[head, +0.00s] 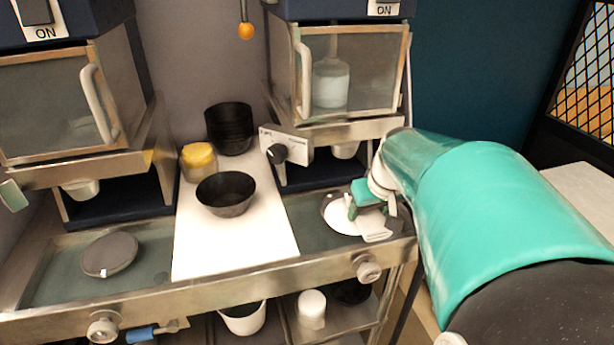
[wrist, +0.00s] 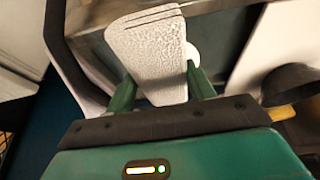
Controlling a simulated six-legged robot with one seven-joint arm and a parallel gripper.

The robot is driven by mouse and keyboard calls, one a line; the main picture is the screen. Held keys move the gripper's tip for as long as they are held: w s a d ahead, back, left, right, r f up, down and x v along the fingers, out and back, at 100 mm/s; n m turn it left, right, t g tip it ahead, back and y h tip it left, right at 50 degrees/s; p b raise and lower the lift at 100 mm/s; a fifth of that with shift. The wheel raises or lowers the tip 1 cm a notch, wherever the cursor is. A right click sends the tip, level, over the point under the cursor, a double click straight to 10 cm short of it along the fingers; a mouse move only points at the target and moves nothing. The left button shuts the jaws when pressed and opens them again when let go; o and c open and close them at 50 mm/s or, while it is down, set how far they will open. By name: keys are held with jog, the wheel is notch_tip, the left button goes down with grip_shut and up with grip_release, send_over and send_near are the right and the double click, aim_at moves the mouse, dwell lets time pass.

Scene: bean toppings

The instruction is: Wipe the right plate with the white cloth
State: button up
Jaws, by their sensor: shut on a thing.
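My gripper (wrist: 160,95) is shut on the white cloth (wrist: 150,45), a folded textured pad between its two green fingers in the wrist view. In the head view my gripper (head: 365,207) is over the right tray, at the right plate (head: 340,215). The plate is round and white, and my gripper and the cloth (head: 378,230) partly cover it. I cannot tell whether the cloth touches the plate. In the wrist view only a small white edge of what looks like the plate (wrist: 193,52) shows behind the cloth.
A grey round plate (head: 109,255) lies in the left tray. A black bowl (head: 226,193), a yellow-lidded jar (head: 199,161) and stacked black bowls (head: 230,128) stand on the white middle board (head: 240,245). The right dispenser (head: 345,85) overhangs the right tray.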

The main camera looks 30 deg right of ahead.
jog(key=w, duration=0.1)
jog(key=w+f, duration=0.1)
jog(key=w+d, duration=0.1)
jog(key=shift+w+d+f, duration=0.1)
jog(key=shift+w+f, duration=0.2)
jog(key=shift+f, duration=1.15)
jog(key=shift+f, duration=0.45)
jog(key=shift+w, duration=0.15)
jog(key=shift+w+d, duration=0.25)
jog(key=shift+w, duration=0.5)
jog(key=shift+w+d, duration=0.2)
jog(key=shift+w, duration=0.55)
jog(key=shift+s+a, duration=0.25)
jog(key=shift+s, duration=0.6)
jog(key=shift+s+a, duration=0.25)
jog(key=shift+s, duration=0.6)
jog(key=shift+w, duration=0.1)
